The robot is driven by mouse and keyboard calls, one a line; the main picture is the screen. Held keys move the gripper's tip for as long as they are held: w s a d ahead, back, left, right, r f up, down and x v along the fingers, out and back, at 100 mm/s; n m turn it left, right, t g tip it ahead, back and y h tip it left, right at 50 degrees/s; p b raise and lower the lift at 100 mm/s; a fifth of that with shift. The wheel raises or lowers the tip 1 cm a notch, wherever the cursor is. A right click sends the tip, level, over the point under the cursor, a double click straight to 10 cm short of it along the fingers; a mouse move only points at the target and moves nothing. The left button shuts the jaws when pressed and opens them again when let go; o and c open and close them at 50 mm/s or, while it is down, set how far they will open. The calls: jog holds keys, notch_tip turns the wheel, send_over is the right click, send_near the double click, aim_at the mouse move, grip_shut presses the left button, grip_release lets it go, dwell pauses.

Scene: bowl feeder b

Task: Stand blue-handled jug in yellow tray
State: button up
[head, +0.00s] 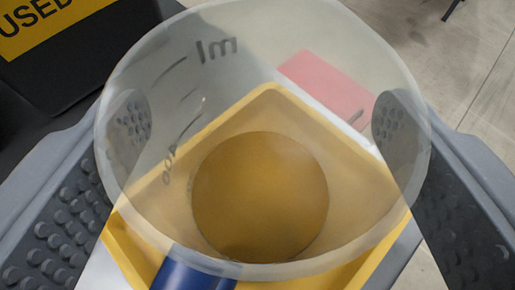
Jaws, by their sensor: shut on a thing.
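The jug (262,95) is a translucent, measuring-marked vessel seen from above, filling the middle of the head view. Part of its blue handle (190,272) shows at the bottom edge. My gripper (260,130) is shut on the jug, with one dark studded finger at its left wall and one at its right. The yellow tray (118,232) lies beneath the jug and shows through its wall. Its far corner points up the picture. I cannot tell whether the jug's base touches the tray floor.
A black box (80,72) with a yellow label reading "USED" stands at the upper left. A pink-red flat thing (325,85) shows through the jug behind the tray, on a white surface. Grey floor (470,60) is at the upper right.

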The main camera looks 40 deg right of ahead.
jog(key=shift+f, duration=1.3)
jog(key=o, duration=1.4)
jog(key=shift+o, duration=0.2)
jog(key=v, duration=1.2)
jog(key=shift+p, duration=0.3)
jog(key=shift+a, duration=0.1)
